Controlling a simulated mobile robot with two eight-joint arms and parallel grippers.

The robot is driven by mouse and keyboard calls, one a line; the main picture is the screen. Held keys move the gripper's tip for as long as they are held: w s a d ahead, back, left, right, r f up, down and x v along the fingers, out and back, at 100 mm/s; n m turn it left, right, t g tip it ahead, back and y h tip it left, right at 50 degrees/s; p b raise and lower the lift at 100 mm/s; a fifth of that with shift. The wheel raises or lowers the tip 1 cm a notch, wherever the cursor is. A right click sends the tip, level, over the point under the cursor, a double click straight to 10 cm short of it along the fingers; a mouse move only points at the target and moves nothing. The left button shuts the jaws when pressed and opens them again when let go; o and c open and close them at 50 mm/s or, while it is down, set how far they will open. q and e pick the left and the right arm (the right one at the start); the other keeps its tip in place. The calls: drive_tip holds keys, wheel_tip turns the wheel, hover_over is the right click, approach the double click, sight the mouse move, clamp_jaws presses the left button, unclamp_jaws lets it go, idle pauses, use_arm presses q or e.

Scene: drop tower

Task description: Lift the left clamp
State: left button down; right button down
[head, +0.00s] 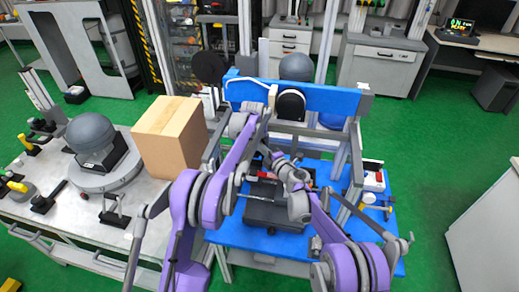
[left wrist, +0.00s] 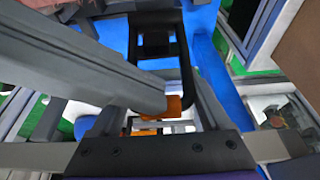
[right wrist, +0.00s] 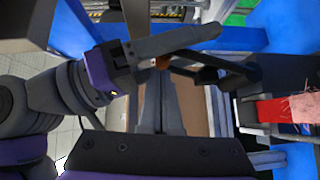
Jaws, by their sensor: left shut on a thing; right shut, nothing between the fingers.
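The left clamp shows in the left wrist view as a black looped bar (left wrist: 189,70) with an orange part (left wrist: 174,106) near its end. My left gripper (left wrist: 165,108) is shut at that orange part. The right wrist view shows my left gripper's grey finger (right wrist: 178,45) from the side, beside a black bar (right wrist: 205,72) that runs right. In the head view my arms and wrists hide most of the clamp. My right gripper (right wrist: 158,100) is shut and empty, a little below the left one in its own wrist view.
A red-handled part (right wrist: 290,109) lies close to the right of my right gripper. The blue table (head: 232,236) carries the drop tower with its blue crossbeam (head: 335,97). A cardboard box (head: 170,130) and a grey dome (head: 90,133) stand on the left bench.

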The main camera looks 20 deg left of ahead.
use_arm(q)
drive_tip(key=shift+f, duration=0.2)
use_arm(e)
drive_tip(key=shift+w, duration=0.1)
use_arm(q)
drive_tip(key=shift+d, duration=0.1)
use_arm(e)
drive_tip(key=shift+w+a+f, duration=0.15)
drive_tip(key=shift+w, duration=0.65)
use_arm(q)
drive_tip(key=shift+c, duration=1.3)
unclamp_jaws()
drive_tip(key=shift+o, duration=1.1)
drive_tip(key=shift+r, duration=0.1)
use_arm(e)
drive_tip(key=shift+s, duration=0.1)
use_arm(q)
drive_tip(key=shift+r, duration=0.15)
